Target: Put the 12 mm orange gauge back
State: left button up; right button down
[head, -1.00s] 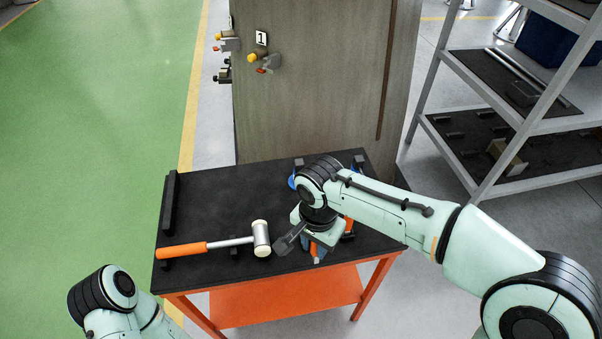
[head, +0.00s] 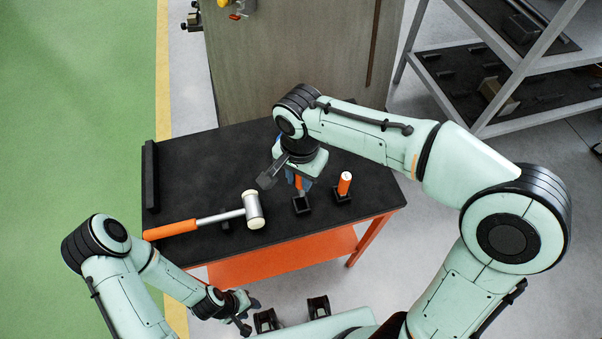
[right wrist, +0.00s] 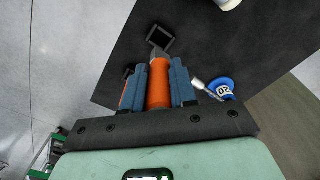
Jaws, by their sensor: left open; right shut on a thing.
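My right gripper (head: 298,183) is shut on an orange gauge (right wrist: 159,86), whose grey end points at a square black holder (right wrist: 161,38). In the head view that holder (head: 301,206) lies just below the held gauge; I cannot tell whether the tip is inside it. A second orange gauge (head: 345,182) with a pale top stands upright in another black holder (head: 342,196), to the right. It is partly hidden behind a finger in the right wrist view (right wrist: 126,97). No size marking is readable on either gauge. My left gripper (head: 242,308) is open and empty, in front of the table.
A mallet with an orange handle (head: 170,230) lies on the black tabletop (head: 190,175), left of the holders. A wooden panel (head: 290,60) stands behind the table; a shelf rack (head: 520,70) is back right.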

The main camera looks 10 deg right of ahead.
aim_at(300, 188)
jog(key=shift+f+b, duration=1.8)
jog(key=shift+f, duration=1.1)
jog(key=shift+r, duration=0.2)
pick_arm(q)
jog(key=f, duration=0.1)
jog(key=s+f, duration=0.2)
jog(key=f, duration=0.1)
jog(key=shift+w, duration=0.1)
jog(key=shift+s+f+b, duration=0.25)
jog(key=shift+f+b, duration=0.35)
jog(key=shift+f, duration=0.1)
jog(key=shift+s+f+b, duration=0.25)
jog(key=shift+f+b, duration=0.3)
jog(key=shift+f, duration=0.1)
pick_arm(e)
jog(key=shift+f, duration=1.95)
jog(key=c, duration=0.8)
grip_release()
jog(key=shift+r, duration=0.1)
pick_arm(q)
jog(key=shift+w+r+p, duration=0.2)
jog(key=shift+r+p, duration=0.4)
jog(key=shift+r, duration=0.05)
jog(key=shift+w+r+p, duration=0.2)
jog(key=shift+r+p, duration=0.4)
pick_arm(e)
notch_tip(300, 188, up, 13)
jog(key=shift+r, duration=0.15)
